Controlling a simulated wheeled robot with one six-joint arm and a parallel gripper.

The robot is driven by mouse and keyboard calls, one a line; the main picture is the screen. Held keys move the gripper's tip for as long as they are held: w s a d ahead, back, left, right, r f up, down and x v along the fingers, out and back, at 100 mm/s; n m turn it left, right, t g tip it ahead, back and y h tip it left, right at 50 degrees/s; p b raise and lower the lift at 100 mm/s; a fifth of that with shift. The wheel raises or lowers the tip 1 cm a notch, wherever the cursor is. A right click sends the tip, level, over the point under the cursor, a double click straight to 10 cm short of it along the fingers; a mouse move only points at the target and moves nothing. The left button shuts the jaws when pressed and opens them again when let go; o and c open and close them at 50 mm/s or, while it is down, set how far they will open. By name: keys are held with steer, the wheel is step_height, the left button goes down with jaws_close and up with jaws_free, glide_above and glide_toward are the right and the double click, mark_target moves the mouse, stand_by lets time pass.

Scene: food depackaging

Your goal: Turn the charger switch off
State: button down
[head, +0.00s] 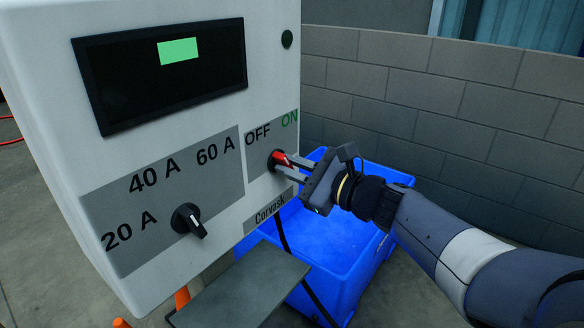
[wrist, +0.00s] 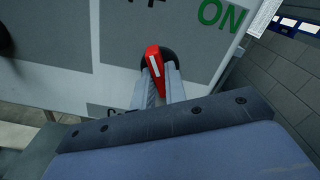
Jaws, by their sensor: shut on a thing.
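The charger (head: 65,185) is a pale box with a dark screen (head: 160,75) that has a green patch on it. Its red switch handle (head: 281,158) sits on a dark round base at the right of the front panel, below the OFF and ON labels. In the wrist view the red handle (wrist: 154,62) has a white line and leans a little left of upright. My gripper (head: 287,167) comes from the right, and its two fingers are closed on the handle. In the wrist view the fingers (wrist: 158,85) lie on either side of the handle and hide part of it.
A black amperage knob (head: 188,220) is at the lower left of the panel, marked 20 A to 60 A. A grey shelf (head: 240,290) juts out below. A blue crate (head: 335,240) stands under my gripper. A grey block wall (head: 440,100) is behind.

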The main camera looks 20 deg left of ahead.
steer(key=c, duration=1.4)
jaws_free()
steer(key=shift+c, duration=0.2)
steer(key=v, duration=1)
steer(key=shift+s+d+p, duration=0.2)
steer(key=shift+d+p, duration=0.15)
steer(key=shift+f, duration=0.1)
steer(key=x, duration=1.1)
steer(key=shift+d, duration=0.1)
steer(key=shift+b, duration=0.4)
